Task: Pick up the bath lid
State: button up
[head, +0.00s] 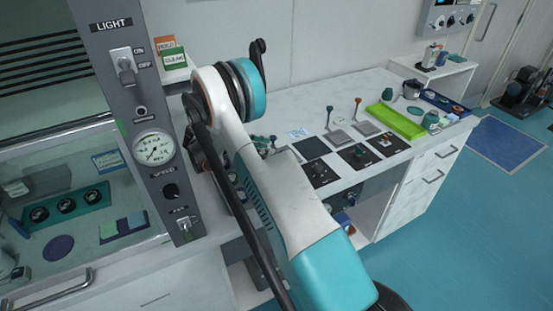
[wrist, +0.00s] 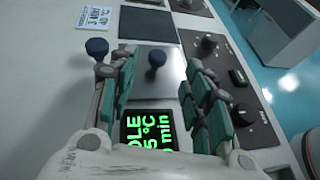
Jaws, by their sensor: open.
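I see clear space between the knob and both fingers; nothing is held. In the head view my arm hides most of this spot, and I cannot make out the gripper there clearly.
A second blue knob (wrist: 97,47) stands close by my left finger. A dark panel with black knobs (wrist: 243,112) lies to the right. In the head view, the white counter (head: 375,88) carries hotplates and a bright green tray (head: 396,121). A grey control post (head: 150,120) stands left of my arm.

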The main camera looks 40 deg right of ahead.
jog(key=b+x, duration=0.2)
jog(key=x, duration=0.5)
jog(key=shift+w+f, duration=0.15)
grip_shut()
